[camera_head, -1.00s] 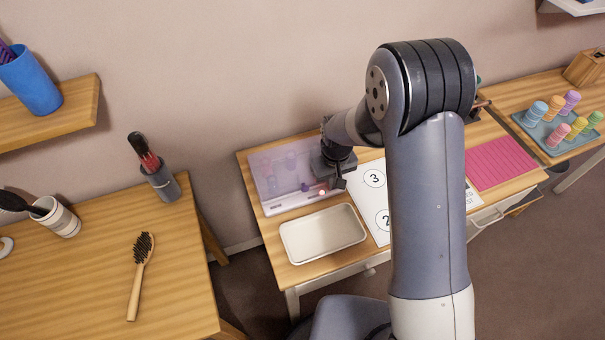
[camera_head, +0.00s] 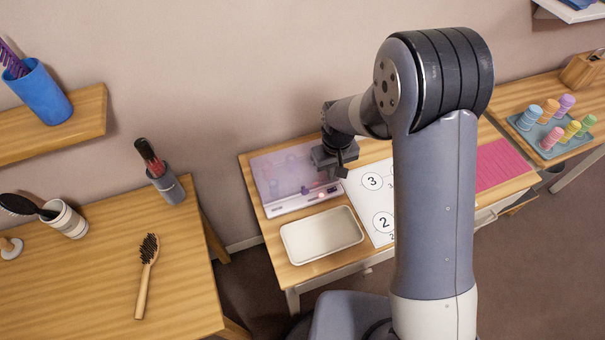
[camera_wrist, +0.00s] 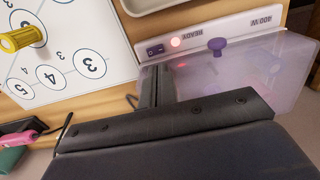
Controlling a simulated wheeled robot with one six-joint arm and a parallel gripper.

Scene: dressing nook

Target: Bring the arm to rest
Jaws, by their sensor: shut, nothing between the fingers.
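My gripper (camera_head: 338,172) is shut and empty. In the head view it hangs at the right end of a translucent lilac box (camera_head: 272,178) on the middle table. In the wrist view the closed fingers (camera_wrist: 156,88) are in front of the lilac box (camera_wrist: 285,65), close to its white front strip, which has a dark switch, a lit red light and the words READY and 400 W. I cannot tell whether the fingers touch the box. A purple knob (camera_wrist: 217,45) stands out at that strip. My upper arm hides part of the table.
A cream tray (camera_head: 321,236) lies in front of the box. A numbered white sheet (camera_head: 372,208) is to its right, with a yellow roller (camera_wrist: 20,38) on it. A pink mat (camera_head: 505,165) and a tray of rollers (camera_head: 526,131) lie farther right. A hairbrush (camera_head: 147,275) lies on the left table.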

